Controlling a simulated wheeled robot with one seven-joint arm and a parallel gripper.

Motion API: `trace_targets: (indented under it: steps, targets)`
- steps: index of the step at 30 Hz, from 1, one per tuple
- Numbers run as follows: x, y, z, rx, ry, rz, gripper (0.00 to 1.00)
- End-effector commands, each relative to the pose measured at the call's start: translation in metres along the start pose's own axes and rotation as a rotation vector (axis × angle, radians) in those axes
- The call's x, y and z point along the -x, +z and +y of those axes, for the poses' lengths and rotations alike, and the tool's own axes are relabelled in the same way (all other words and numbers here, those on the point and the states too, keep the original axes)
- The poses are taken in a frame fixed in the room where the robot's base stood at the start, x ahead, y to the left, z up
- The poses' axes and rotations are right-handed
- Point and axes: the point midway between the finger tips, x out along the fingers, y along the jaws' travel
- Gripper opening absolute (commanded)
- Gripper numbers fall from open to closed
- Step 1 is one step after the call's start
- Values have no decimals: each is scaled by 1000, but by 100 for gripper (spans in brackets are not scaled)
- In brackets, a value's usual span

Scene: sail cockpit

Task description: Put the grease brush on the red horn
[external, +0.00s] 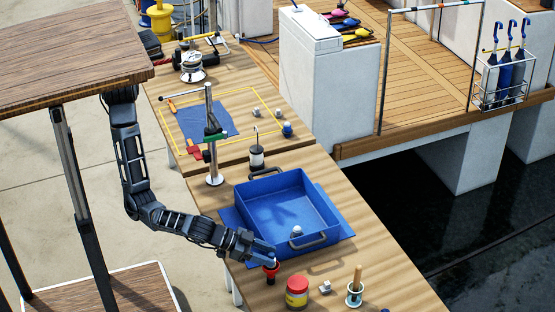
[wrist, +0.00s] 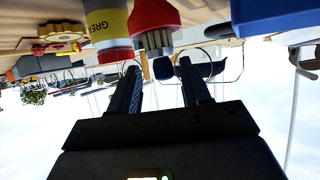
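My gripper (external: 262,256) is low over the near end of the table, by the corner of the blue tray. In the wrist view my gripper (wrist: 160,70) has its two fingers apart. A red thing with a pale ribbed part like bristles (wrist: 152,22) is just beyond the fingertips; it looks like the grease brush, but I cannot be sure. In the external view this red thing (external: 271,270) is right under my gripper. A red horn (external: 195,153) seems to stick out low on the upright metal post, below a green one. It looks bare.
The blue tray (external: 321,194) lies between my gripper and the post (external: 210,110). A yellow grease can (external: 297,292) with a red lid stands close right of my gripper. A pot with a wooden handle (external: 355,294) stands further right. Dark water lies beyond the table's right edge.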

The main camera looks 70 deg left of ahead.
Motion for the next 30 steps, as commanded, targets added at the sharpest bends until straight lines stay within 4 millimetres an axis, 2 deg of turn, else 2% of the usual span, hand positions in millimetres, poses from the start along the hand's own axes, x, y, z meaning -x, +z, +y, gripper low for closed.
trace_targets:
  steps: [8, 11, 24, 30]
  targets:
    - [1, -2, 0, 0, 1, 0, 47]
    - [8, -3, 0, -1, 1, 2, 47]
    - [92, -2, 0, 0, 3, 3, 47]
    - [116, -3, 0, -1, 1, 2, 47]
